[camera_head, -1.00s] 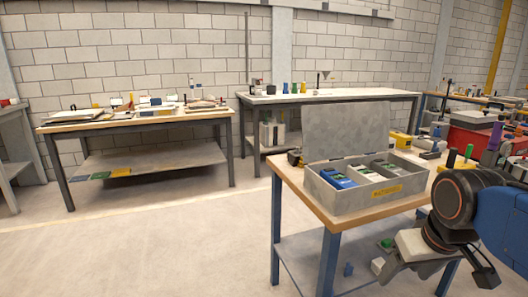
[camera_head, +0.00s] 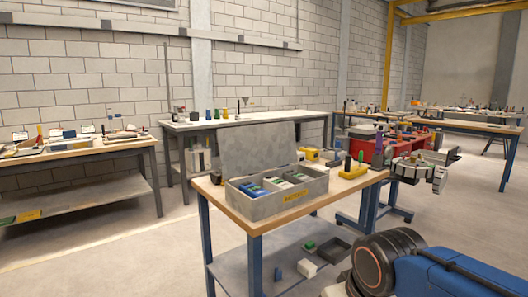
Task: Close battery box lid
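The battery box (camera_head: 262,208) is a grey metal case with a yellow label on its front. It sits near the front of the wood-topped table (camera_head: 330,193). Its lid (camera_head: 258,148) stands open at the back, leaning slightly backward. Blue-and-green and pale battery packs (camera_head: 255,189) lie in its compartments. My arm is at the lower right, below and to the right of the box and apart from it. Only a grey part of my gripper (camera_head: 336,291) shows at the bottom edge. Its fingers are cut off, so I cannot tell whether it is open.
Yellow items (camera_head: 309,154) and a yellow holder with upright tools (camera_head: 352,170) stand behind and right of the box. The lower shelf (camera_head: 240,270) holds small blocks and a dark tray. Workbenches line the wall. Open floor lies left of the table.

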